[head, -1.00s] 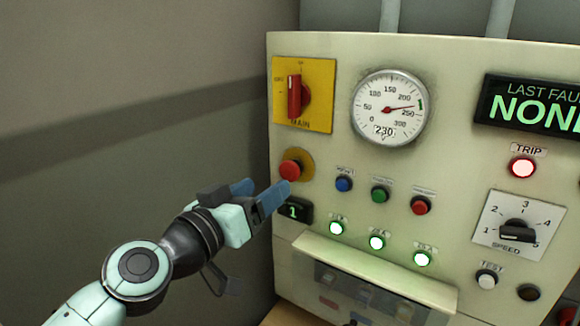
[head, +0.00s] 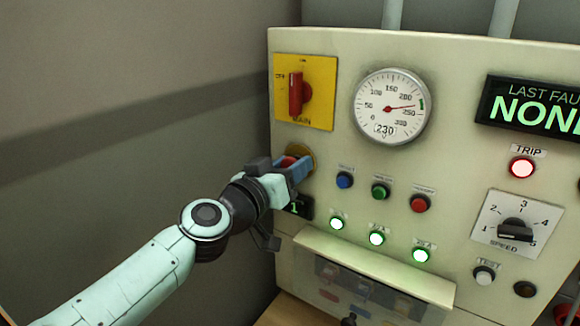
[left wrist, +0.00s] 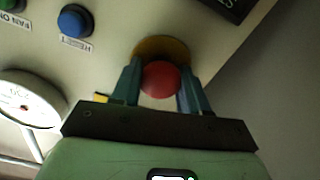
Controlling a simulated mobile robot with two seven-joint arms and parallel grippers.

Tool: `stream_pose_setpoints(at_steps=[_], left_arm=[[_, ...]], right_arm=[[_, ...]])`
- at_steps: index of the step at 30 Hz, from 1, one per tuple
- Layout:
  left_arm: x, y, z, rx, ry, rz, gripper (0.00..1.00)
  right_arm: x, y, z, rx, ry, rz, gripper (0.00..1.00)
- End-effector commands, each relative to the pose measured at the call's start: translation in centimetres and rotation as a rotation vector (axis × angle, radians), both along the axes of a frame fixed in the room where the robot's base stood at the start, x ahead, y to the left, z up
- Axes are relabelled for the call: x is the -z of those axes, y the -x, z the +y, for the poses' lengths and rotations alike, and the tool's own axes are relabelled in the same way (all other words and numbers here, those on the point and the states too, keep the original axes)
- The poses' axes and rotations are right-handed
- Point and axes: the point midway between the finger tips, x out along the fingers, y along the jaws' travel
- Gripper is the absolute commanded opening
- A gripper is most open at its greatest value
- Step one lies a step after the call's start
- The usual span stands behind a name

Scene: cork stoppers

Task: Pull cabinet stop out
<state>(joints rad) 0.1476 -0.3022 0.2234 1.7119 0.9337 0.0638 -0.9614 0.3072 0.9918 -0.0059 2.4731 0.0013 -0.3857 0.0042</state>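The cabinet stop is a red mushroom button (head: 287,161) on a round yellow plate (head: 305,155), on the left side of the cream cabinet front. My left gripper (head: 295,168) is at the button with one finger on each side of it, and hides part of it in the head view. In the left wrist view the red button (left wrist: 160,79) fills the gap between the two blue-grey fingers (left wrist: 160,85), and they appear closed against its sides. The yellow plate (left wrist: 161,48) shows behind it. My right gripper is not in view.
The yellow main switch (head: 318,92) with its red handle sits above the stop. Blue (head: 344,180), green (head: 380,191) and red (head: 420,203) buttons are to the right. A small display (head: 300,206) is just below. Free room lies left of the cabinet.

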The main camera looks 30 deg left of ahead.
Motion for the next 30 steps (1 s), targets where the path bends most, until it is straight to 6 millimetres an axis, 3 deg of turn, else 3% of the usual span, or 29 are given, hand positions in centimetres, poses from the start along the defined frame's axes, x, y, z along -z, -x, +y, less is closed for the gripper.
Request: stream_pose_setpoints(at_steps=[1, 2, 20, 21, 23, 30], left_arm=[[0.0, 0.0, 0.0, 0.0, 0.0, 0.0, 0.1], [0.0, 0.0, 0.0, 0.0, 0.0, 0.0, 0.0], [-0.1, 1.5, 0.1, 0.001, -0.001, -0.001, 0.0], [-0.1, 1.5, 0.1, 0.001, -0.001, -0.001, 0.46], [-0.1, 1.5, 0.1, 0.001, -0.001, -0.001, 0.66], [-0.1, 1.4, 0.1, 0.0, -0.001, -0.001, 0.69]], right_arm=[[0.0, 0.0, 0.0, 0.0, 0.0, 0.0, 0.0], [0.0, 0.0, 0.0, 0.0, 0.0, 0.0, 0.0], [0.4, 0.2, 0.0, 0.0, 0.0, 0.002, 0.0], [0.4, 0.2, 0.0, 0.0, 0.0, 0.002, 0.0], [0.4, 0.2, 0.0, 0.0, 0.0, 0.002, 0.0], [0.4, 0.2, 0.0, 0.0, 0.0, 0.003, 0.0]])
